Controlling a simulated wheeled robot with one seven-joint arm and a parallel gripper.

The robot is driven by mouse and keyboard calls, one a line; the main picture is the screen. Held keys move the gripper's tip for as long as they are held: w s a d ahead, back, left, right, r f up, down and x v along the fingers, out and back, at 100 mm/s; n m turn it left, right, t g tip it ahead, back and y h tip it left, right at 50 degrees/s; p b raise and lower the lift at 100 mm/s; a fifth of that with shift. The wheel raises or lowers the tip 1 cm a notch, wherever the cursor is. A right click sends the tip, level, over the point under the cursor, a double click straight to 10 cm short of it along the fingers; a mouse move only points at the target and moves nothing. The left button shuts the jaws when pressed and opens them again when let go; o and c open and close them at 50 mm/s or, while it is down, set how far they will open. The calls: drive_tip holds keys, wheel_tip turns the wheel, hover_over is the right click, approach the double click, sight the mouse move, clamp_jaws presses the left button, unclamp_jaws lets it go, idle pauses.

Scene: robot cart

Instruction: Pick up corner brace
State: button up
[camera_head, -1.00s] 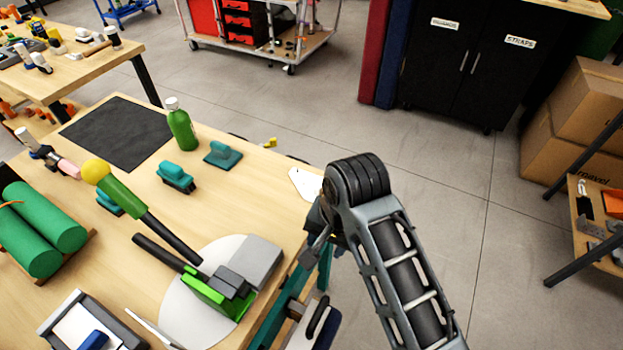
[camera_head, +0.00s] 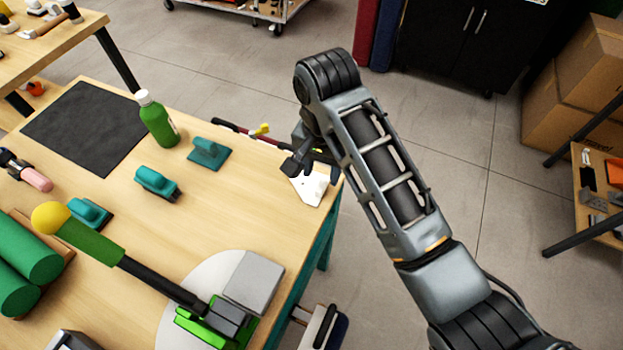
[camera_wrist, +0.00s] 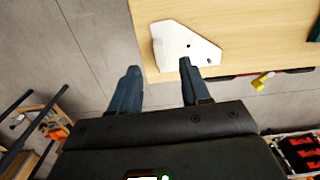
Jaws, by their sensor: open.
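The corner brace (camera_head: 309,187) is a flat white plate with small holes. It lies on the wooden table (camera_head: 255,215) at its right edge, close to the far corner. In the wrist view the brace (camera_wrist: 178,42) lies just past my fingertips. My gripper (camera_wrist: 160,68) is open and empty. Its right finger overlaps the lower edge of the brace in the picture, and its left finger is off to the left over the floor. In the head view my gripper (camera_head: 305,170) hangs above the brace and hides part of it. I cannot tell whether they touch.
A green bottle (camera_head: 158,120), teal blocks (camera_head: 208,153) and a black mat (camera_head: 85,128) are on the table. A red bar with a yellow piece (camera_head: 262,130) shows beyond the far edge. Floor lies right.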

sight(321, 186)
wheel_tip(321, 186, down, 5)
drive_tip(key=shift+f, duration=0.1)
idle(0.3)
clamp_jaws()
